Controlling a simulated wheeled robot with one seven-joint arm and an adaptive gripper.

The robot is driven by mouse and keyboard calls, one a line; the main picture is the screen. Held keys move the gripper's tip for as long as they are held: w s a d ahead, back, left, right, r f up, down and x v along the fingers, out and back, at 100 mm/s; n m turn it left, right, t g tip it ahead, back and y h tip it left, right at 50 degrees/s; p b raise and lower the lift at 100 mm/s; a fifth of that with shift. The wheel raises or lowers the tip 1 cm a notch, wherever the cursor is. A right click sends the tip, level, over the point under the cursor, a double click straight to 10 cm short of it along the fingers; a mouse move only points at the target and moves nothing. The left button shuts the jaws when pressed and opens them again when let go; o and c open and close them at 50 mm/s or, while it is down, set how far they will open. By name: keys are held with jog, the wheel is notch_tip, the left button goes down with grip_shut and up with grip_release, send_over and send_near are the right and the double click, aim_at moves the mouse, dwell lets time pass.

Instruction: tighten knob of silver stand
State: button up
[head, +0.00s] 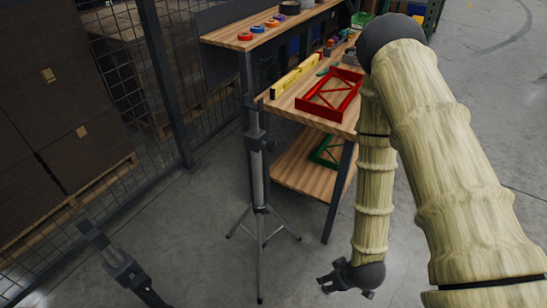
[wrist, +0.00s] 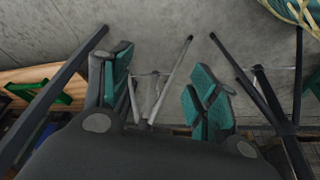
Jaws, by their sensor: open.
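The silver stand (head: 259,182) stands upright on the floor left of centre in the head view, on spread tripod legs. A dark clamp collar (head: 257,140) sits on its upper pole; I cannot make out the knob clearly. My gripper (head: 346,286) hangs low at the end of my arm, right of the stand and apart from it. In the wrist view my gripper (wrist: 160,82) is open, with teal pads and nothing held. Thin silver legs or poles (wrist: 168,82) show beyond and between the fingers. The knob is not identifiable there.
A wooden workbench (head: 283,105) with a red frame (head: 330,94) and yellow level (head: 297,76) stands behind the stand. A wire fence (head: 118,82) runs at left. A dark jointed object (head: 125,268) is at lower left. Floor between stand and gripper is clear.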

jog(key=w+a+r+n+t+y+b, duration=0.2)
jog(key=w+n+t+b, duration=0.35)
jog(key=w, duration=0.85)
jog(key=n+t+y+b, duration=0.1)
jog(key=n+y+b, duration=1)
jog(key=n+b, duration=1.35)
send_near(275, 147)
jog(key=n+p, duration=0.2)
jog(key=b+x, duration=0.2)
jog(key=x, duration=0.8)
jog(key=shift+w+a, duration=0.2)
jog(key=shift+a, duration=0.15)
jog(key=c, duration=1)
